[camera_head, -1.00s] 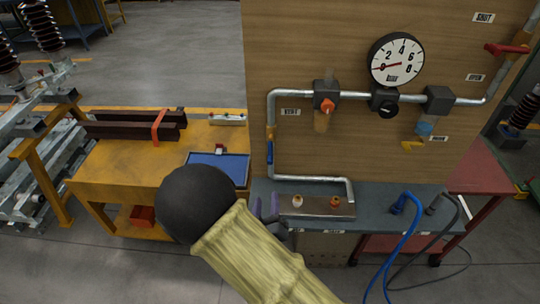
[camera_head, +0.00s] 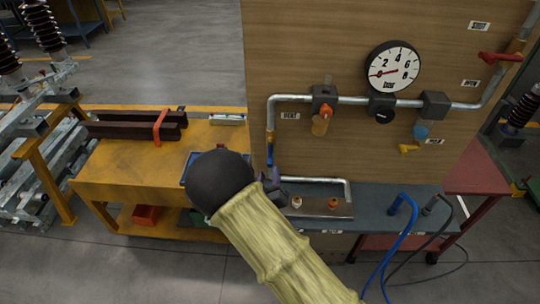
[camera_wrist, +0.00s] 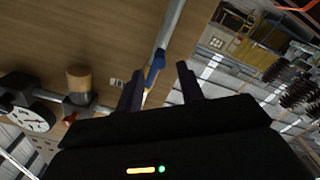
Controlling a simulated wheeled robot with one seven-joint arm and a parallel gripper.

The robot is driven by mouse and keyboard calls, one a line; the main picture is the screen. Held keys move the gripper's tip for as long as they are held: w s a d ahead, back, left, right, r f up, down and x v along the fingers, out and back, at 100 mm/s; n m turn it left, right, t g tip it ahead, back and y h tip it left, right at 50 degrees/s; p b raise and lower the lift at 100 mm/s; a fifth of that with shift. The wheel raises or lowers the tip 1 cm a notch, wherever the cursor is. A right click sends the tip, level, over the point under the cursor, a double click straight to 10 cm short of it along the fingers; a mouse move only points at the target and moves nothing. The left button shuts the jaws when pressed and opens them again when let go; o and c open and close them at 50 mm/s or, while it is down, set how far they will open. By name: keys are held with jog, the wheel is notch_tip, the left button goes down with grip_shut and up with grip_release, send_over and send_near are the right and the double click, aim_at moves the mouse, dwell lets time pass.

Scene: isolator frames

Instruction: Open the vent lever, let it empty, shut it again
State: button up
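A lever with a blue handle (camera_head: 270,154) sits on the vertical pipe at the panel's left, its handle in line with the pipe. The vent label (camera_head: 290,116) is right of that pipe, between it and a valve with an orange part (camera_head: 321,122). The round gauge (camera_head: 393,68) has its red needle near 0. My gripper (camera_head: 272,186) is just below the blue handle, its fingers partly hidden by my arm. In the wrist view my gripper (camera_wrist: 160,72) is open and empty; the blue handle (camera_wrist: 154,67) appears between and beyond the fingertips, apparently untouched.
A horizontal pipe (camera_head: 315,180) and metal plate with two small fittings (camera_head: 332,203) lie on the bench beside my gripper. The wooden panel (camera_head: 330,155) stands behind. A yellow table (camera_head: 115,172) is at left. Blue hose (camera_head: 397,245) hangs at right.

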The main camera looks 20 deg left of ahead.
aim_at(270, 160)
jog(key=p+x, duration=0.2)
jog(key=x, duration=0.5)
jog(key=shift+w, duration=0.3)
jog(key=shift+c, duration=0.5)
grip_shut()
